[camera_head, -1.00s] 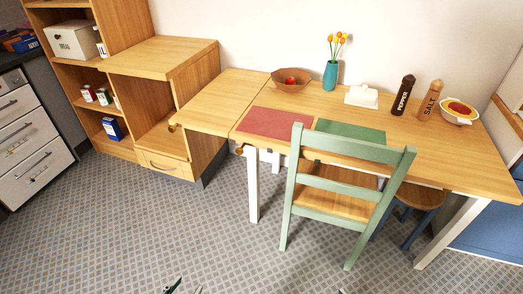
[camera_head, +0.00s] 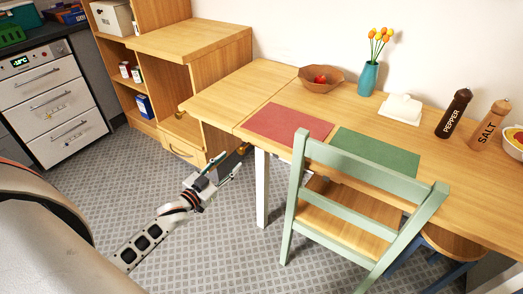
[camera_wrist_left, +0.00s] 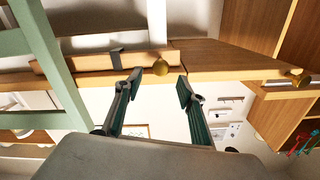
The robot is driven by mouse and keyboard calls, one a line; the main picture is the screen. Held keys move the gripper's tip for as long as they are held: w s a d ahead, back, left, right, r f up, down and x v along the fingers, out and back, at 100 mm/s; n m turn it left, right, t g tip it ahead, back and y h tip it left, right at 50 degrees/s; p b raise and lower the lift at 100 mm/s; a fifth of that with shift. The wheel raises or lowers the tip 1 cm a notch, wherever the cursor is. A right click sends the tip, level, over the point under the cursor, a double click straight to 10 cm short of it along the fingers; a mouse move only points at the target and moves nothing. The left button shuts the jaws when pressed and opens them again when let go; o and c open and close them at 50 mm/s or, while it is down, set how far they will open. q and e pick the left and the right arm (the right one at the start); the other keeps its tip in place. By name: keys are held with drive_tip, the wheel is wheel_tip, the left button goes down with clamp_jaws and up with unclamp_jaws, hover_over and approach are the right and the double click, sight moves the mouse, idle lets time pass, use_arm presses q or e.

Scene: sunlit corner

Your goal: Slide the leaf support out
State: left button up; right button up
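The wooden table has a leaf (camera_head: 228,92) level with its top at the left end. A brass knob (camera_head: 244,148) shows under the table edge near the seam. In the left wrist view this knob (camera_wrist_left: 160,67) sits at the end of a wooden bar, likely the leaf support (camera_wrist_left: 95,62), beneath the tabletop. My left gripper (camera_head: 240,163) is just below and left of the knob. In the wrist view its fingers (camera_wrist_left: 160,86) are spread, with the knob between and slightly beyond their tips; contact is not visible. My right gripper is not in view.
A green chair (camera_head: 330,200) stands at the table's front, close right of my left gripper. A second brass knob (camera_head: 179,114) shows at the leaf's outer end. A wooden cabinet (camera_head: 205,75) stands behind left. A bowl (camera_head: 321,80) and vase (camera_head: 368,78) stand on the table.

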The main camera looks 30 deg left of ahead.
sight(239, 152)
use_arm(q)
drive_tip(key=shift+w+d+b, duration=0.15)
drive_tip(key=shift+w+b, duration=0.15)
drive_tip(key=shift+w, duration=1.65)
drive_tip(key=shift+w+d+b, duration=0.1)
drive_tip(key=shift+w+b, duration=0.2)
drive_tip(key=shift+w, duration=1.6)
clamp_jaws()
